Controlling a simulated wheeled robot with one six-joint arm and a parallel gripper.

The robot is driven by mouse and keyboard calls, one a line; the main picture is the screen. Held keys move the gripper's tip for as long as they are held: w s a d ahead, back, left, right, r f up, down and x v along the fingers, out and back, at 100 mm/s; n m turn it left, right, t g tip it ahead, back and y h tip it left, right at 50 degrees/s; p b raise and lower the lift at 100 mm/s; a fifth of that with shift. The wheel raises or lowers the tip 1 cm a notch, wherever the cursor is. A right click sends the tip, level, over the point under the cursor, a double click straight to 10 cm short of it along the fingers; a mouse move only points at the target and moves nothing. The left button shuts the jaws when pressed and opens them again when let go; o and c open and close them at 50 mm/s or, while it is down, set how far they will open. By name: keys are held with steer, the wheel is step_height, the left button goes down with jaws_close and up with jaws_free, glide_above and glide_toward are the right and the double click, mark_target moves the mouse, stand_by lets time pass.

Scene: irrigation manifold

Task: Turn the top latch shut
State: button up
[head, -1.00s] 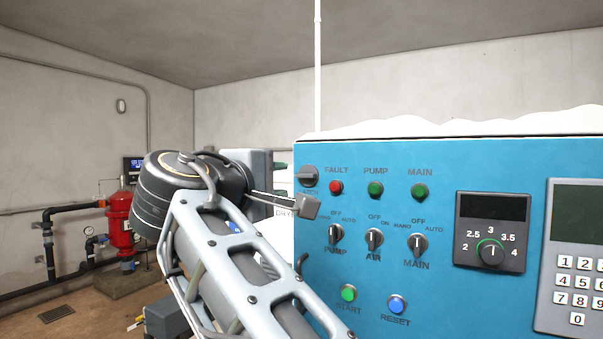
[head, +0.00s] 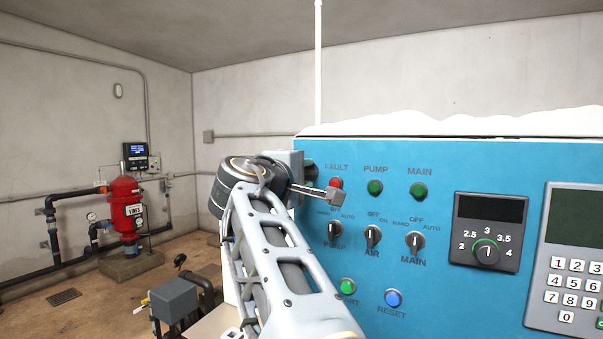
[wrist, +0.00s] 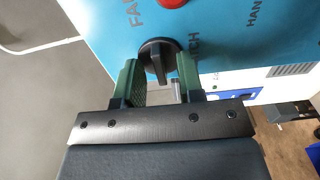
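The top latch is a round black knob with a raised grip bar (wrist: 159,60) on the blue panel. In the wrist view its bar runs roughly up and down the picture, beside a partly hidden label ending in "TCH". My gripper (wrist: 158,75) is open, with one green-padded finger on each side of the bar. Gaps show between the fingers and the bar; I cannot tell whether a tip touches the knob's rim. In the head view my wrist hides most of the latch and the fingers; a dark bit of the knob (head: 311,169) shows beside the red lamp.
The blue panel (head: 440,170) carries a red FAULT lamp (head: 335,184), green lamps, several selector switches such as AIR (head: 373,236), a dial (head: 487,252) and a keypad (head: 573,285). A red filter tank (head: 125,210) with pipes stands at the far left.

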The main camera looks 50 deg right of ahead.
jaws_close()
steer(key=shift+f+m+b, duration=0.15)
steer(key=shift+m+b, duration=0.15)
steer(key=shift+b, duration=0.15)
steer(key=m+b, duration=1.1)
steer(key=m, duration=0.6)
steer(key=shift+m, duration=0.3)
stand_by(0.4)
